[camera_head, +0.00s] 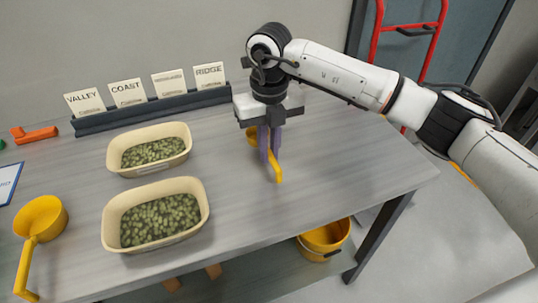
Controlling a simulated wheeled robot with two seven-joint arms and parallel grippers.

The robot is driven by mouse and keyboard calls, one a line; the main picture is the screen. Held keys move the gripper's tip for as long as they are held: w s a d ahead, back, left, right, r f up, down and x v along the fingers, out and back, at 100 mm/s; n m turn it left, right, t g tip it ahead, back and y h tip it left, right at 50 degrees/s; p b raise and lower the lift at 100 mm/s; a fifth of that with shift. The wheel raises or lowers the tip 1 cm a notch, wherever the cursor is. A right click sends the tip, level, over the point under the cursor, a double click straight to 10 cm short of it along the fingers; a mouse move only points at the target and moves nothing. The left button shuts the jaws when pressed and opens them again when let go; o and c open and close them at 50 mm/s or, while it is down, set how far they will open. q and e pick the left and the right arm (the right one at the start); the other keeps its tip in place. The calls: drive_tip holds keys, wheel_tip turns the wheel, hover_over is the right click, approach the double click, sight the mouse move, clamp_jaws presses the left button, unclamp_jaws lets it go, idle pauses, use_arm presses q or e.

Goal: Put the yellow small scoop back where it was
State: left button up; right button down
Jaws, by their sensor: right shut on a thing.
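My right gripper (270,145) points down over the right part of the grey table (335,165). It is shut on the yellow small scoop (274,170), whose handle shows below the fingers. The scoop's bowl shows partly at the left, behind the purple fingers. I cannot tell whether the scoop touches the tabletop. A larger yellow scoop (42,217) lies at the table's left front, its handle toward the front edge. My left gripper is not in view.
Two cream tubs (107,232) (112,160) with green contents stand left of the gripper. A dark rack (150,108) with labelled cards stands behind them. An orange tool (35,134) lies at far left. A yellow bucket (325,240) is below the table. The table's right end is clear.

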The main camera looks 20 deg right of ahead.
wheel_tip(320, 180, down, 2)
drive_tip(key=shift+f, duration=0.1)
drive_tip(key=shift+f, duration=0.2)
drive_tip(key=c, duration=1.8)
unclamp_jaws()
drive_tip(key=shift+r, duration=0.1)
